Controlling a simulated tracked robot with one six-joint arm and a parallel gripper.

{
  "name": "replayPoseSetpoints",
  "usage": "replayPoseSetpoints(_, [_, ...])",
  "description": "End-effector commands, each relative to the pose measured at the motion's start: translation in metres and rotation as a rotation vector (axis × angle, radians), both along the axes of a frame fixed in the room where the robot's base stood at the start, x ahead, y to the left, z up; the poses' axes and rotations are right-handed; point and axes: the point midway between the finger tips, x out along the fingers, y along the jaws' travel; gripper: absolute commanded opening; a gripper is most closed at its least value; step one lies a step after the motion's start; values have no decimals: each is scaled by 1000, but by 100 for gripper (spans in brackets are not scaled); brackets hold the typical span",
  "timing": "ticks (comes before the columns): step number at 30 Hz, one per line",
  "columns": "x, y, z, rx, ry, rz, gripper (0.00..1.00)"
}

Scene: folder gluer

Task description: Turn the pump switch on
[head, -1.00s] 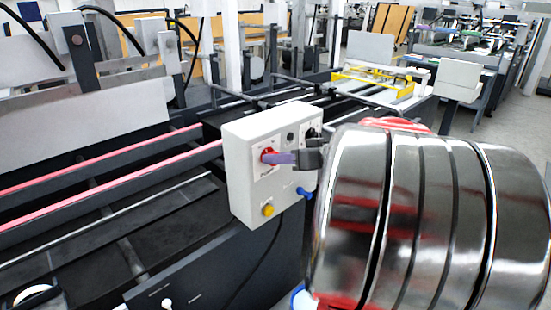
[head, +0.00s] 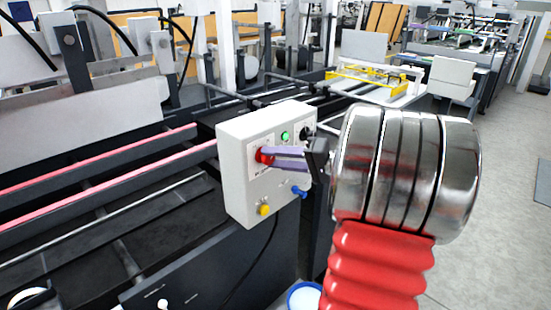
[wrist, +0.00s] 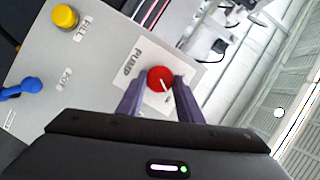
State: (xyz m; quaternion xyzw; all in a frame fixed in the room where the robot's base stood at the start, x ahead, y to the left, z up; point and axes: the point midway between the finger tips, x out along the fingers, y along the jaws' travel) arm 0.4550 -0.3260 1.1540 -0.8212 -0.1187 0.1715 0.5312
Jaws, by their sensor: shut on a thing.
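The pump switch is a red rotary knob (head: 264,155) on the front of a white control box (head: 235,175). In the wrist view the red knob (wrist: 160,79) has a white pointer line and sits on a plate labelled PUMP. My gripper (head: 270,158) has its purple fingers at the knob from the right. In the wrist view the fingers (wrist: 158,90) are on either side of the knob and shut on it. A green lamp (head: 285,136) on the box looks lit.
The box also has a yellow button (head: 264,209), labelled FILL in the wrist view, a blue knob or lever (head: 299,191) and a black knob (head: 306,134). Red rails (head: 110,178) run left of the box. A bucket-like container (head: 304,297) is below. Open floor (head: 490,240) lies at right.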

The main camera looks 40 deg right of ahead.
Motion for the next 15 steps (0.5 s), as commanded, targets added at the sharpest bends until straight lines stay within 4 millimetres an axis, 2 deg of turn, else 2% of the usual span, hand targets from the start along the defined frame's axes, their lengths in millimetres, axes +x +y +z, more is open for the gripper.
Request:
replayPoseSetpoints(6, [0, -3, -2, 72, 4, -7, 10])
replayPoseSetpoints(15, [0, -3, -2, 87, 6, -8, 10])
